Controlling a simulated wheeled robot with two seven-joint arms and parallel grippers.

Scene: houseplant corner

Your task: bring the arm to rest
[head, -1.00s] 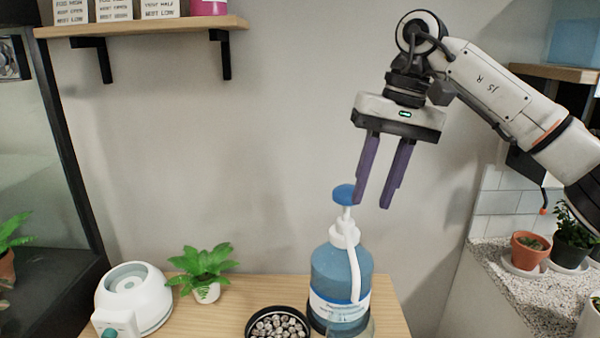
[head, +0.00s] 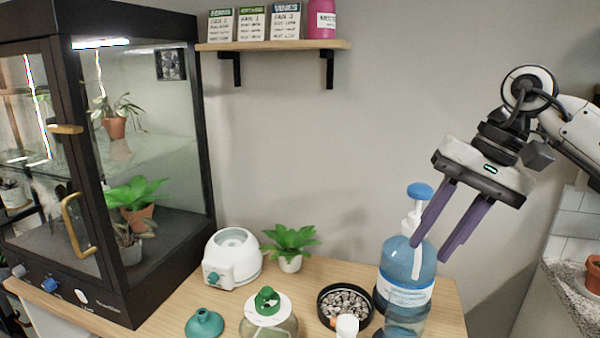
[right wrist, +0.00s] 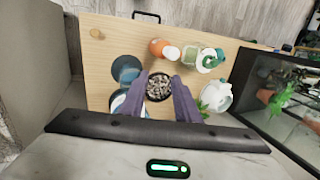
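My right gripper (head: 430,250) is raised at the right of the head view, its two purple fingers apart with nothing between them. In that view the fingers overlap the right edge of a blue pump bottle (head: 407,275) with a blue pump head; I cannot tell a touch from this. In the right wrist view the fingers (right wrist: 172,85) stand apart above the table, with a dish of pebbles (right wrist: 159,87) showing between them. The left gripper is in neither view.
A glass cabinet (head: 150,230) stands left; a wall shelf (head: 275,45) hangs above.

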